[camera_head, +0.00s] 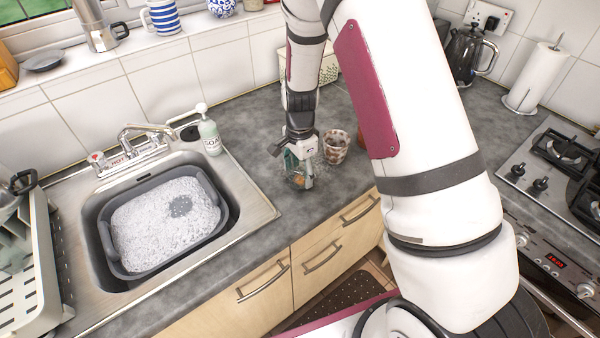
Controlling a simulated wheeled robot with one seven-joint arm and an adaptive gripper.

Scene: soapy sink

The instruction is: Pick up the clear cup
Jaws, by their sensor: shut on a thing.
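My gripper (299,172) is low over the grey worktop, right of the sink and near the worktop's front edge. It is shut on a clear cup (296,181), which is small here and partly covered by the fingers. I cannot tell whether the cup touches the worktop or is slightly above it. A patterned brown and white cup (336,147) stands just to the right of my gripper, close beside it.
A sink holds a grey basin (223,208) of suds. A soap bottle (209,137) stands behind it, and a dish rack (30,270) is at the left. A kettle (466,55), paper roll (533,76) and gas hob (556,150) are at the right. Worktop between sink and gripper is clear.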

